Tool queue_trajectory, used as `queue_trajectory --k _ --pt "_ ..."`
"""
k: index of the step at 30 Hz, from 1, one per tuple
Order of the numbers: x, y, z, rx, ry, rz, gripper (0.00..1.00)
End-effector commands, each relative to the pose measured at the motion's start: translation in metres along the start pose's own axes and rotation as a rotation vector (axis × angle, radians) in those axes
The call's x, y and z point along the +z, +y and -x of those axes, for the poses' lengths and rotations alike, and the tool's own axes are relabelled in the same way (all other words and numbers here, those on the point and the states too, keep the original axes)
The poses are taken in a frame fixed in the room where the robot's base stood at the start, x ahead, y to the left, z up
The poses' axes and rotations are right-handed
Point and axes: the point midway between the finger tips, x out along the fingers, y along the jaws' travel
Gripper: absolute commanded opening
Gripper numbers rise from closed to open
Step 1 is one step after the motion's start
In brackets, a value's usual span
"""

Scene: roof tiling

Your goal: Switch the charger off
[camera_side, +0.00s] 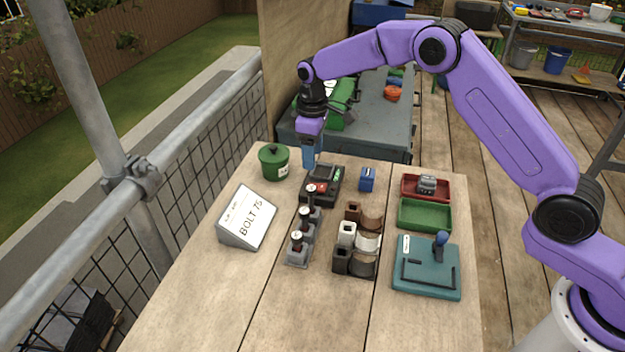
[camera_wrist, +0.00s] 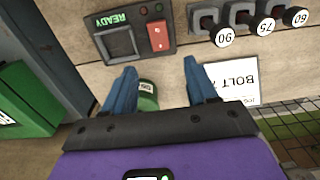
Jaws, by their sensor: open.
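The charger (camera_side: 321,186) is a dark box near the back of the bench. In the wrist view the charger (camera_wrist: 97,23) shows a lit green READY sign (camera_wrist: 112,18), a square empty-looking bay (camera_wrist: 119,42) and a red rocker switch (camera_wrist: 158,36). In the side view the red switch (camera_side: 321,187) is small. My gripper (camera_side: 309,166) hangs just above the charger's back left side, pointing down. In the wrist view my gripper (camera_wrist: 160,67) is open with nothing between its blue fingers, and the switch lies beyond the fingertips. Whether the switch is pressed cannot be told.
A green lidded pot (camera_side: 274,162) stands left of the charger. Several numbered black-knobbed pieces (camera_side: 304,224), a BOLT 75 sign (camera_side: 247,216), a blue block (camera_side: 367,179), coloured samples (camera_side: 346,235), red and green trays (camera_side: 425,214) and a teal jig (camera_side: 427,280) occupy the bench. The front is clear.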

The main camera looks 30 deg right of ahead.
Motion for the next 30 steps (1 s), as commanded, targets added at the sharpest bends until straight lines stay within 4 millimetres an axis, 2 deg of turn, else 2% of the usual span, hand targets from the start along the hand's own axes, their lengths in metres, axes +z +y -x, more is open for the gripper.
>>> queue_trajectory --k 1,9,15,21,28,29,30 --pt "0.001 -0.001 -0.011 -0.003 -0.005 0.0 0.57" --pt "0.001 -0.001 -0.059 -0.002 -0.003 0.0 0.57" --pt "0.0 0.0 -0.083 -0.001 -0.002 0.0 0.57" --pt "0.0 0.0 -0.091 0.0 0.001 0.0 0.57" --pt "0.0 0.0 -0.091 0.0 0.001 0.0 0.57" --pt "0.0 0.0 -0.091 0.0 0.001 0.0 0.51" --pt "0.0 0.0 -0.091 0.0 0.001 0.0 0.38"
